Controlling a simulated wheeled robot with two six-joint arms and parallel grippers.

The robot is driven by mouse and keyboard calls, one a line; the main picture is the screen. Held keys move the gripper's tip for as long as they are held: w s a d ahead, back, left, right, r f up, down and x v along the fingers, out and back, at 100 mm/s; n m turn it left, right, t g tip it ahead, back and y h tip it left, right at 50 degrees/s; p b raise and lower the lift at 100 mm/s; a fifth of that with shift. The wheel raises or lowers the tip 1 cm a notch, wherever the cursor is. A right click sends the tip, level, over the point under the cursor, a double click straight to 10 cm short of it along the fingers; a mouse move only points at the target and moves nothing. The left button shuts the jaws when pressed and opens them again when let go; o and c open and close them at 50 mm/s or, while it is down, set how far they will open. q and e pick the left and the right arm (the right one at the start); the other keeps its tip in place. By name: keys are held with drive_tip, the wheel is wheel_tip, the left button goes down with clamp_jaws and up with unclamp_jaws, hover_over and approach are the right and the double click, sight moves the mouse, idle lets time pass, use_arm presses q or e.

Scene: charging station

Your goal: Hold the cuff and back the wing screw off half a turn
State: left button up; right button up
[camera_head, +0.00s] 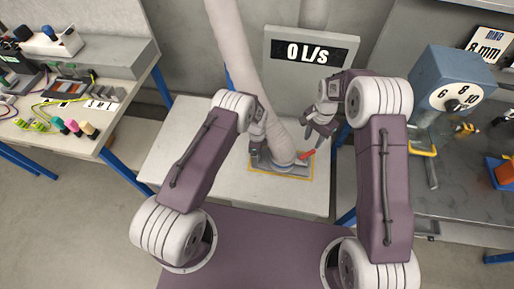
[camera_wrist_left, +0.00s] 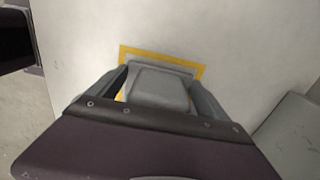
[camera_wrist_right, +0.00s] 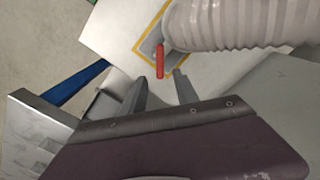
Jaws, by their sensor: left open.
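The grey ribbed hose (camera_head: 238,55) ends in a grey cuff (camera_head: 280,156) on a low base inside a yellow outline. A grey block (camera_wrist_left: 158,88), seemingly part of the cuff fitting, lies between the fingers of my left gripper (camera_wrist_left: 158,80). That gripper (camera_head: 257,150) is open at the cuff's left; contact is unclear. The red wing screw (camera_head: 307,155) sticks out at the cuff's right side. It also shows in the right wrist view (camera_wrist_right: 160,60), beyond and between the fingertips of my right gripper (camera_wrist_right: 160,78). My right gripper (camera_head: 318,134) is open, empty and apart from the screw.
The pale table (camera_head: 210,135) is mostly clear around the yellow outline (camera_head: 285,178). A panel reading 0 L/s (camera_head: 308,52) stands behind. A left bench (camera_head: 75,115) holds cables and connectors. A blue dial box (camera_head: 450,85) stands on the right bench.

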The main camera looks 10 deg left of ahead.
sight(308, 153)
use_arm(q)
drive_tip(key=c, duration=1.7)
drive_tip(key=shift+c, duration=0.3)
use_arm(e)
drive_tip(key=shift+o, duration=0.2)
wheel_tip(308, 153, up, 2)
drive_tip(key=m, duration=0.2)
drive_tip(key=shift+r+m, duration=0.25)
drive_tip(key=shift+m, duration=0.05)
wheel_tip(308, 153, down, 12)
drive_tip(key=shift+f, duration=0.1)
clamp_jaws()
